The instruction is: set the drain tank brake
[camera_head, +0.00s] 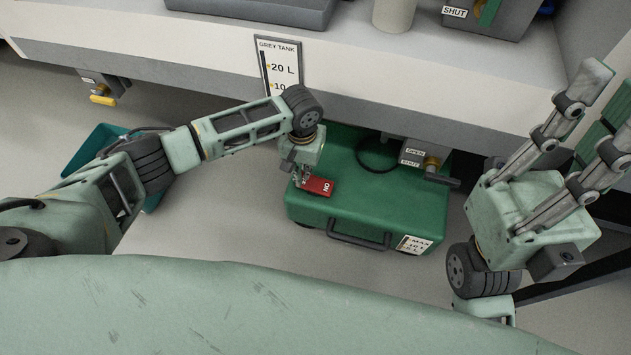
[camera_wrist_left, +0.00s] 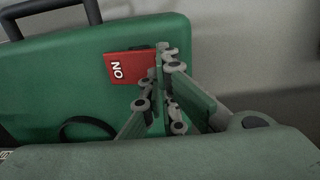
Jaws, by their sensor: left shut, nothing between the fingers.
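The drain tank (camera_head: 370,205) is a green case on the floor below the vehicle's side, with a dark handle on its near side. Its brake is a red lever marked "ON" (camera_head: 319,186) at the tank's left end; it also shows in the left wrist view (camera_wrist_left: 124,67). My left gripper (camera_head: 302,181) is shut and empty, its fingertips right beside the red lever. In the left wrist view the fingertips (camera_wrist_left: 162,55) are at the lever's edge; I cannot tell whether they touch it. My right gripper (camera_head: 575,120) is raised at the right, fingers spread apart, away from the tank.
A valve with "OPEN" and "SHUT" labels (camera_head: 414,157) hangs above the tank's right part. A "GREY TANK" gauge (camera_head: 279,68) is on the vehicle's side. A teal bin (camera_head: 97,147) stands behind my left arm. A yellow-handled fitting (camera_head: 103,99) is at upper left.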

